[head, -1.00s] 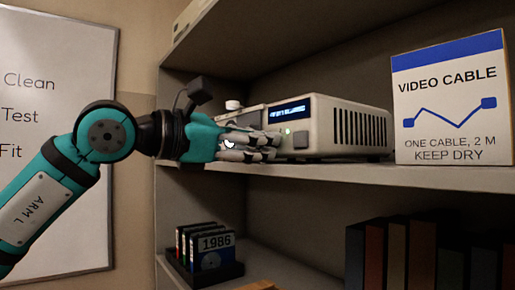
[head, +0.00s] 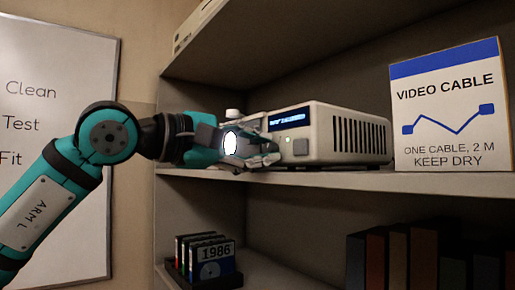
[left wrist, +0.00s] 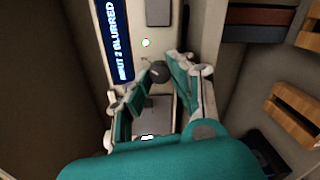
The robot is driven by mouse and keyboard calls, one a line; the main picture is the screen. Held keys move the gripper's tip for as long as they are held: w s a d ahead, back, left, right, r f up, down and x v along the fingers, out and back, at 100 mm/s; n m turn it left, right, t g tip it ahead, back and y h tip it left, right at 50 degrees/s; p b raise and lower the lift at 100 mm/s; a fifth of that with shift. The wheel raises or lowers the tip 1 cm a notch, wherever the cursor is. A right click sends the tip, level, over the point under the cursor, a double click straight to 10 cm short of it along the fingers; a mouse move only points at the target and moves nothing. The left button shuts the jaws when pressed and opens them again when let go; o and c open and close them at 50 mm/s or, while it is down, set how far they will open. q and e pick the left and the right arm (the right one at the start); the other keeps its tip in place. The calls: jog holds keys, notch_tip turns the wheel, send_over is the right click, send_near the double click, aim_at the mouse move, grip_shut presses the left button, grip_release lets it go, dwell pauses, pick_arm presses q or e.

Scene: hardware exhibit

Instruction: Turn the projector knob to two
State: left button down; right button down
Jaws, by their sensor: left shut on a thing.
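The projector (head: 348,137) is a pale box with side vents on the shelf. Its front has a blue display and a square grey button. In the left wrist view the display (left wrist: 116,38) reads "INPUT 2 BLURRED". A dark round knob (left wrist: 159,71) sits on the front panel below a small green light. My left gripper (head: 270,155) is at the left part of the projector front, its fingers turned sideways. In the left wrist view its fingertips are on either side of the knob, shut on it. The gripper hides the knob in the head view. My right gripper is in neither view.
A video cable box (head: 450,105) stands right of the projector. A white knob-like part (head: 234,113) shows behind my gripper. Below are a rack of disks marked 1986 (head: 216,261) and dark books (head: 375,260). A whiteboard (head: 60,70) hangs at left.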

pick_arm(q)
jog(key=shift+m, duration=0.5)
jog(key=c, duration=1.4)
grip_release()
jog(key=shift+c, duration=0.2)
jog(key=shift+s+a, duration=0.15)
jog(key=shift+a, duration=0.1)
jog(key=v, duration=1.1)
jog(key=shift+s, duration=0.2)
jog(key=shift+a, duration=0.1)
